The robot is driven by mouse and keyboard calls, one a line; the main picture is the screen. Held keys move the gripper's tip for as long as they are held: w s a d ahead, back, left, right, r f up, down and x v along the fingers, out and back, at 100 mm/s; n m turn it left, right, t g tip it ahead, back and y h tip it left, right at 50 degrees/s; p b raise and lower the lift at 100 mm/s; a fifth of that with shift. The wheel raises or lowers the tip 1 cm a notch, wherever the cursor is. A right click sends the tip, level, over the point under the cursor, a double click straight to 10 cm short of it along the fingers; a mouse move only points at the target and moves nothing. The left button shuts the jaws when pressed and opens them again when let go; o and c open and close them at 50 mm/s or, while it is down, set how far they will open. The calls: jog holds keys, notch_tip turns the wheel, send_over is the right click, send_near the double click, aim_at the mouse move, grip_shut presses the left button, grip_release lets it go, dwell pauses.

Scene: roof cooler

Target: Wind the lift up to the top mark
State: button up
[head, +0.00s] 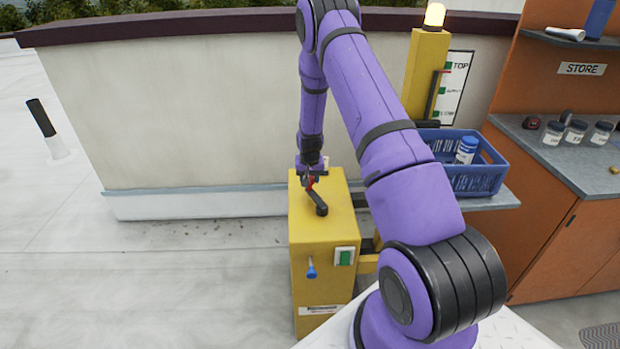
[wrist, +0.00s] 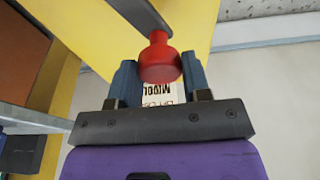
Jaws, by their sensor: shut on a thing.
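My gripper (wrist: 158,80) is shut on the red crank knob (wrist: 160,58), with one blue finger on each side of it. In the head view my gripper (head: 313,176) is over the top of the yellow winch box (head: 306,245). The dark crank arm (head: 318,203) runs from the knob toward the front of the box top. The yellow lift mast (head: 425,75) carries a lit lamp (head: 434,16). Its white scale (head: 452,88) has several green marks, the highest labelled TOP. A red pointer (head: 442,71) shows close to the TOP mark. The blue crate (head: 470,178) is on the lift, level with the counter.
The crate holds a blue-and-white jar (head: 466,150). The orange store unit (head: 560,230) with its grey counter (head: 590,155) and several jars stands at right.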

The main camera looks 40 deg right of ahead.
jog(key=shift+w+a, duration=0.2)
jog(key=shift+a, duration=0.15)
jog(key=shift+a, duration=1)
jog(key=shift+s+a, duration=0.1)
jog(key=shift+a, duration=0.55)
jog(key=o, duration=1)
jog(key=shift+a, duration=0.1)
jog(key=shift+c, duration=0.2)
jog(key=shift+s, duration=0.1)
